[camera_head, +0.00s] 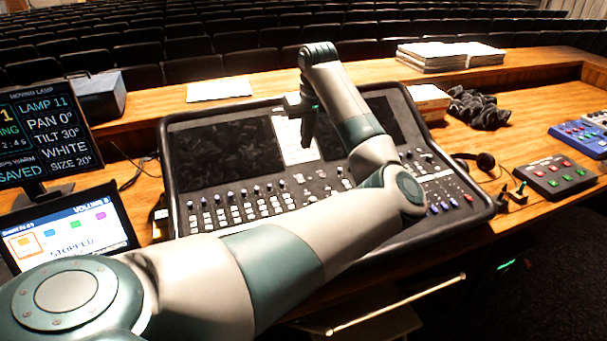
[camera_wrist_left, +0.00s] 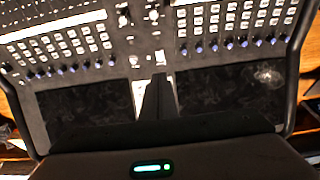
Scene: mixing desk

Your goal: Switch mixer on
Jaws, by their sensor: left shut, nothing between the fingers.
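The mixer (camera_head: 228,152) is a wide dark console in the middle of the desk, with rows of knobs and buttons on its near part. Its left and right screens are dark. In the left wrist view the mixer (camera_wrist_left: 85,100) appears upside down, its button rows at the top. My left gripper (camera_head: 309,138) points down over the far middle of the mixer, by a white sheet between the screens. Its narrow fingers (camera_wrist_left: 158,100) are shut and empty. I cannot tell whether the tips touch the panel. My arm hides part of the right screen and controls. My right gripper is not in view.
Two lit monitors (camera_head: 45,140) stand at the left. Paper stacks (camera_head: 450,56), a dark cloth heap (camera_head: 478,108) and headphones (camera_head: 484,161) lie to the right. Small button boxes (camera_head: 558,176) sit at the far right. Rows of empty seats are behind the desk.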

